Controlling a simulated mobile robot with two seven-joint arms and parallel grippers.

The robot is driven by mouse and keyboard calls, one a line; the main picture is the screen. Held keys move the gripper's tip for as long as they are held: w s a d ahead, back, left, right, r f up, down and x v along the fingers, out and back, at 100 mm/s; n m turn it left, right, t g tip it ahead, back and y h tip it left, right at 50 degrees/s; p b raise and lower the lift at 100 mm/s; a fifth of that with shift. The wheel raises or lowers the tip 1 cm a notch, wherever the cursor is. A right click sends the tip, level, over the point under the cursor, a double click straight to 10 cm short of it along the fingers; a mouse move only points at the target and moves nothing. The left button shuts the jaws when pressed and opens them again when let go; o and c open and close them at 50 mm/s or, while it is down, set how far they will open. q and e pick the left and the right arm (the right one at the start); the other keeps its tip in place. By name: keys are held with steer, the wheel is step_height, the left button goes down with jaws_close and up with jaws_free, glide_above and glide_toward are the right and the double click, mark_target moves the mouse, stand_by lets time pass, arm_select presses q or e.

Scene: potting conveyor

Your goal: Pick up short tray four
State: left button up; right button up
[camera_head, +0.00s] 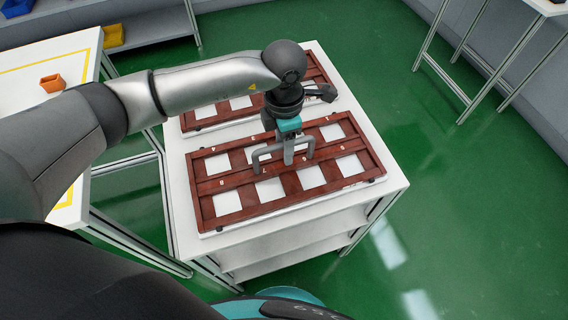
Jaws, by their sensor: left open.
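A red-brown wooden tray (243,212) with square white openings lies flat on the near part of a white table. A grey bar (264,150), bent down at its ends like a handle, stands over the middle of this tray. My left gripper (288,160) points down at this bar, with one finger visible in front of it. The gripper is open; its far finger is hidden, and contact with the bar cannot be told. A second similar tray (200,123) lies behind, partly covered by my left arm. The small tray markings are unreadable. My right gripper is not in view.
The white table (385,165) has lower shelves and little bare top around the trays. Another white table (25,85) with an orange pot (52,83) stands at the left. Green floor (460,200) is clear at the right. A frame stand is at upper right.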

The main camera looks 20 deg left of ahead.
arm_select(q)
steer(key=shift+f, duration=0.2)
steer(key=shift+c, duration=0.2)
jaws_close()
stand_by(0.4)
stand_by(1.0)
